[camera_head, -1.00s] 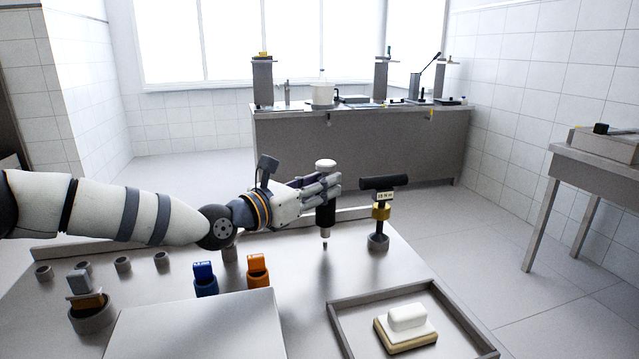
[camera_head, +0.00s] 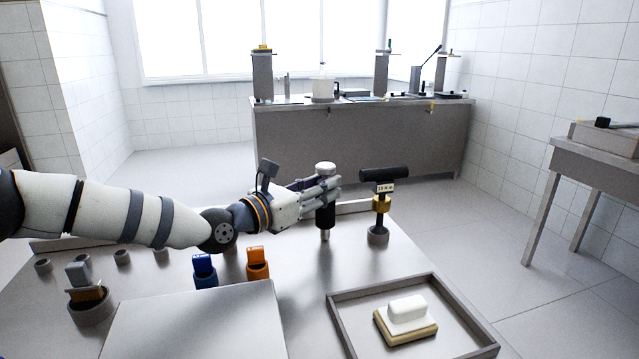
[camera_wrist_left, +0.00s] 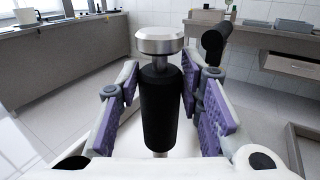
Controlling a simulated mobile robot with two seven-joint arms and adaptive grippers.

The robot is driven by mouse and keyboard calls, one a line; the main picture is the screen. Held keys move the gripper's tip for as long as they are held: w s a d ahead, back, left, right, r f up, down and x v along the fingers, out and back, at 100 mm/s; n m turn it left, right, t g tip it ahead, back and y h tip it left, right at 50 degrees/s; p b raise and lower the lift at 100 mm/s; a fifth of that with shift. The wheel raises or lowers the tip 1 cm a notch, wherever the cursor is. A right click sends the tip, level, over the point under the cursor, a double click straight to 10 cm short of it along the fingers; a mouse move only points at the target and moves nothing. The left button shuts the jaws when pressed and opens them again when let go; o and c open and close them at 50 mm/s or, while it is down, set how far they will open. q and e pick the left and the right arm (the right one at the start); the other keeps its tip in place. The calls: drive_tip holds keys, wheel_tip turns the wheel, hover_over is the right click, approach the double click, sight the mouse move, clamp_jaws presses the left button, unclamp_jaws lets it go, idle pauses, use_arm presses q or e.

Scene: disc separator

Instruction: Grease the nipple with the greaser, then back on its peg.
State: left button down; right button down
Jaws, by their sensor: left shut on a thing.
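The greaser (camera_head: 325,213), a black cylinder with a pale round cap and short metal nozzle, stands upright in my left gripper (camera_head: 322,190). The gripper's fingers are shut around it. In the left wrist view, the greaser's black body (camera_wrist_left: 161,110) and silver cap show between the purple finger pads (camera_wrist_left: 165,112). The nozzle points down at the bench top; its tip looks at or just above the surface. I cannot make out the nipple, which may be hidden under the nozzle. I cannot tell which holder is the greaser's peg. My right gripper is not in view.
A black T-handled tool with a brass collar (camera_head: 381,204) stands in a grey socket close right. A tray (camera_head: 337,314) with a white-topped block is in front. Blue (camera_head: 204,270) and orange (camera_head: 257,263) holders stand nearer left, with several small grey rings beyond.

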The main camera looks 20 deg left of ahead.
use_arm(q)
drive_tip(key=shift+r, duration=0.2)
drive_tip(key=shift+f, duration=0.45)
drive_tip(key=c, duration=1)
unclamp_jaws()
drive_tip(key=shift+c, duration=0.2)
